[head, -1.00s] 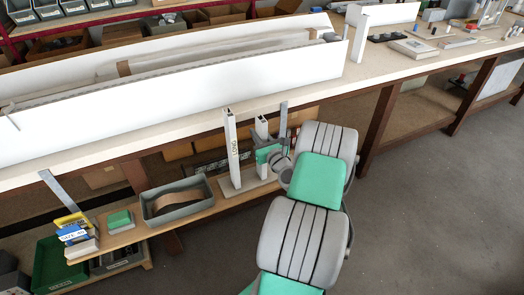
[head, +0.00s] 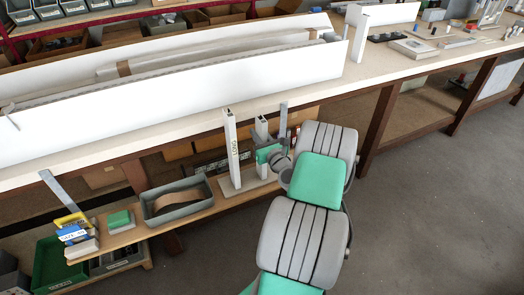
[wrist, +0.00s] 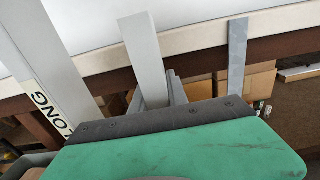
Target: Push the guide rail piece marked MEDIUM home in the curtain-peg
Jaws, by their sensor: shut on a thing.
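A tall white rail piece marked LONG (head: 231,150) stands upright on a pale base (head: 247,188) on the low shelf. It also shows at the left of the wrist view (wrist: 40,75). A shorter whitish rail piece (head: 261,127) stands upright to its right, and its upper part shows in the middle of the wrist view (wrist: 144,50). No MEDIUM marking is readable on it. My gripper (head: 265,154) is at this shorter piece, below its top, and shut on it. The fingertips and the piece's lower end are hidden behind my green-padded hand. I cannot tell how deep it sits.
A grey metal strap (head: 283,118) stands just right of my gripper and shows in the wrist view (wrist: 237,55). The bench edge (head: 190,131) runs above and behind. A grey bin (head: 177,212) stands on the shelf to the left. The floor at right is clear.

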